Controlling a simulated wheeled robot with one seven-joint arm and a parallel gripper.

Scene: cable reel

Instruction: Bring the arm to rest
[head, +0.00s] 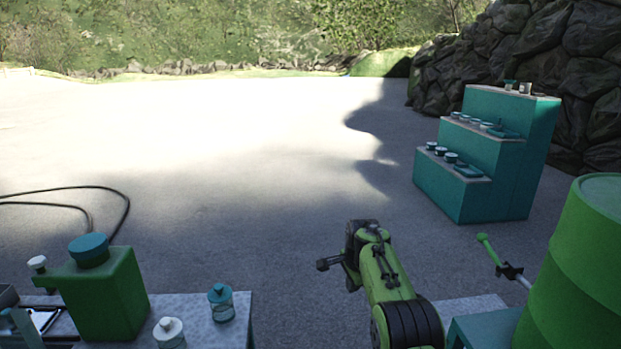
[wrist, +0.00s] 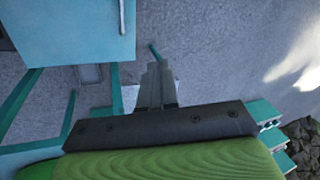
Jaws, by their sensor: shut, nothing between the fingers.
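My gripper (head: 324,264) is at the end of my green arm, low in the middle of the head view, held in the air over the paved ground and pointing left. In the wrist view my gripper (wrist: 157,75) shows its two fingers pressed together. It is shut and empty, and nothing touches it. A cable (head: 128,208) lies in a loop on the ground at the left of the head view. The rest of the cable and any reel are out of view.
A table (head: 240,306) at the lower left bears a green canister (head: 112,290), a teal-lidded jar (head: 221,303) and a white-capped jar (head: 169,333). A green drum (head: 585,265) stands at right. A teal stepped stand (head: 495,195) with small jars is farther back. The middle ground is clear.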

